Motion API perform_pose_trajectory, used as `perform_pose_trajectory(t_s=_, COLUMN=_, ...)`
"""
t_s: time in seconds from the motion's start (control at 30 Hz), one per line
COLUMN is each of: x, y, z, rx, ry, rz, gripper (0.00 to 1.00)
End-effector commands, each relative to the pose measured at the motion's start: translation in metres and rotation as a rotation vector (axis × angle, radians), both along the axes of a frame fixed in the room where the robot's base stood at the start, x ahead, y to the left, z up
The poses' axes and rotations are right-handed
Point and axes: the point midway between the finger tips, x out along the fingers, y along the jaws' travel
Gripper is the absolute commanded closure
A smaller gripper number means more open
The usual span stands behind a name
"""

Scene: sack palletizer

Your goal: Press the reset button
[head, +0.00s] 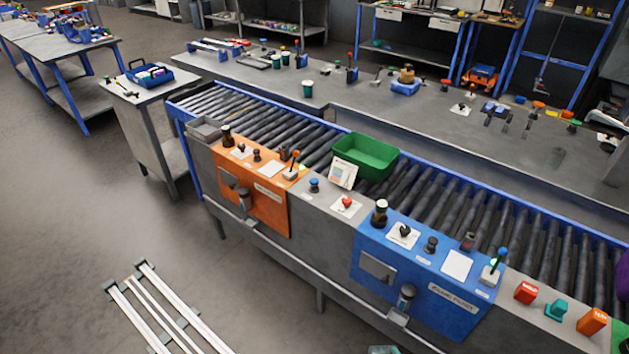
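I cannot read any label naming the reset button, so I cannot tell which control it is. A blue panel (425,275) and an orange panel (262,190) sit on the near side of a roller conveyor. The blue panel carries a black knob on a white plate (403,233), other black knobs and a blue-topped lever (497,259). The orange panel carries dark knobs and an orange-topped lever (293,160). Between them are a small blue knob (314,185) and a red knob on a white plate (346,204). My gripper is not in view.
A green bin (366,156) rests at the conveyor (455,205). Red, teal and orange blocks (592,321) stand right of the blue panel. White rails (160,310) lie on the floor at lower left. A long grey workbench (435,115) with small items runs behind. Floor at left is clear.

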Motion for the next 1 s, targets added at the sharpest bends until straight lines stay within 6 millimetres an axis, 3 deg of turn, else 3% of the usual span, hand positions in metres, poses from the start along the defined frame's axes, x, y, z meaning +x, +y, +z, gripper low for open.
perform_pose_trajectory(t_s=0.03, x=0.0, y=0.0, z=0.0, rx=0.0, ry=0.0, rz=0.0, gripper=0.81)
perform_pose_trajectory(t_s=0.17, x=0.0, y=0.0, z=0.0, rx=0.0, ry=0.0, rz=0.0, gripper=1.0)
perform_pose_trajectory(t_s=1.0, x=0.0, y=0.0, z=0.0, rx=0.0, ry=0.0, rz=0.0, gripper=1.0)
